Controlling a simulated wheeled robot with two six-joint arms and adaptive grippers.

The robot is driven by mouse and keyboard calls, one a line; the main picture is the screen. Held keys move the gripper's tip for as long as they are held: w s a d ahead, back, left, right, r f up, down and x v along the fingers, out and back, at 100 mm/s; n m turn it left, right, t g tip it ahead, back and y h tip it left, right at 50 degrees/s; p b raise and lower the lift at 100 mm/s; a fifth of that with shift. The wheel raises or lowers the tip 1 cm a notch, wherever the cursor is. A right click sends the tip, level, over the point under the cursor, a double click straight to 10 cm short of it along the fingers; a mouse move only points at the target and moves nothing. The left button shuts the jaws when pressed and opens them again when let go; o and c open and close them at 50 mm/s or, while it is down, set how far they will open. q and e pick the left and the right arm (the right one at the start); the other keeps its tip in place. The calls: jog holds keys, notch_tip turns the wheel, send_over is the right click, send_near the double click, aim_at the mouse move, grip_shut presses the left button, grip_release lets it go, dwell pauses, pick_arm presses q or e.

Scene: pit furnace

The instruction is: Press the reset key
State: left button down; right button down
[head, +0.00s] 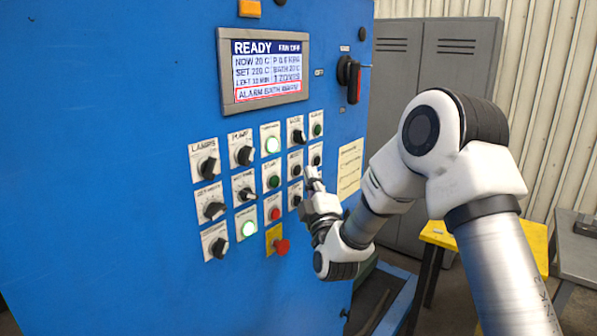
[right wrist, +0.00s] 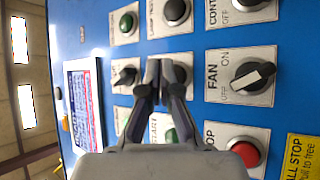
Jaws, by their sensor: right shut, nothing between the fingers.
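The blue control panel (head: 110,150) carries rows of labelled keys and knobs. I cannot read a reset label in either view. My right gripper (head: 314,180) is shut and empty, its fingertips close to the panel near the right-hand key columns. In the right wrist view the closed fingertips (right wrist: 160,66) overlap a black key (right wrist: 179,74) between the lamp test key (right wrist: 175,12) and the green start key (right wrist: 171,136). The fingers partly hide this key and its label. I cannot tell whether they touch it. My left gripper is not in view.
The fan knob (right wrist: 252,76) and red stop key (right wrist: 245,152) lie close to the fingers. A red emergency stop (head: 281,246) sticks out below. The display (head: 264,70) reads READY with a red-framed alarm line.

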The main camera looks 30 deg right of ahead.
jog(key=shift+w, duration=0.15)
jog(key=shift+w+a, duration=0.2)
jog(key=shift+w, duration=0.1)
jog(key=shift+w+a+b, duration=0.1)
jog(key=shift+w+b, duration=0.2)
jog(key=shift+b, duration=0.05)
dwell(0.7)
jog(key=shift+s, duration=0.1)
jog(key=shift+s+d, duration=0.3)
jog(key=shift+s, duration=0.35)
jog(key=s, duration=0.1)
jog(key=s+d, duration=0.1)
jog(key=s, duration=0.1)
jog(key=s+d, duration=0.1)
jog(key=shift+s+b, duration=0.3)
jog(key=shift+b, duration=0.1)
